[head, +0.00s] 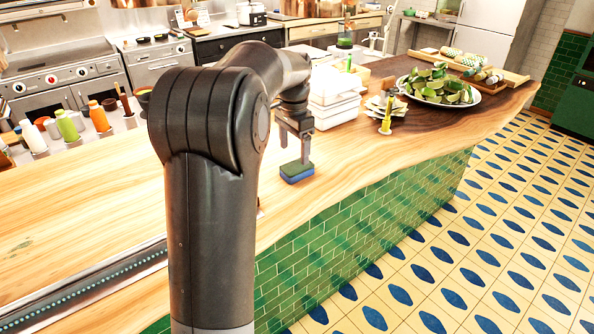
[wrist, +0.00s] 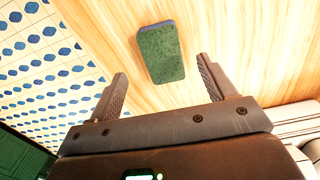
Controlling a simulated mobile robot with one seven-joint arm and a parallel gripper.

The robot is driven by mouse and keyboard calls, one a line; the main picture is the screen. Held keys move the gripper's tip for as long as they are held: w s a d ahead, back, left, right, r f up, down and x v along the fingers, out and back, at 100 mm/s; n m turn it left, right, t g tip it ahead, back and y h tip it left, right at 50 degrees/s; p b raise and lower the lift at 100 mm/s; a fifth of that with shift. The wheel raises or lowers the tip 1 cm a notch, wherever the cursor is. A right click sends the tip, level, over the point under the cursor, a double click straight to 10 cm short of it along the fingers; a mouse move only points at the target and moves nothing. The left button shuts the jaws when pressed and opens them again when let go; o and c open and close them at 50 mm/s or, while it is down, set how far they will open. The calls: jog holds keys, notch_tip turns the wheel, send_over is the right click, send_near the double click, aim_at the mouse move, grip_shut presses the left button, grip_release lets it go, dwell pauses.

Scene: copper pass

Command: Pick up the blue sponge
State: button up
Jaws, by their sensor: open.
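The blue sponge (head: 299,178) lies flat on the wooden counter near its front edge. It has a dark green top layer (head: 296,168) over a blue lower layer. In the wrist view the sponge (wrist: 161,53) shows mostly its green face, with a blue strip at its far end. My gripper (head: 294,150) is just above the sponge in the head view. In the wrist view my gripper (wrist: 163,78) is open and empty. Its fingers point toward the sponge, with the sponge between their lines and beyond the tips.
The wooden counter (head: 95,205) is clear around the sponge. White stacked containers (head: 335,100) stand behind it. A plate of limes (head: 440,88) and a yellow bottle (head: 386,118) are to the right. Several bottles (head: 67,125) stand at the left. The green-tiled counter front (head: 345,215) drops to the floor.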

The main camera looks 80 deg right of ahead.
aim_at(297, 166)
jog(key=f, duration=0.3)
jog(key=d+f, duration=0.1)
jog(key=f, duration=0.1)
jog(key=shift+s+f, duration=0.3)
jog(key=shift+s, duration=0.05)
jog(key=shift+c, duration=0.2)
jog(key=c, duration=1)
jog(key=shift+r, duration=0.1)
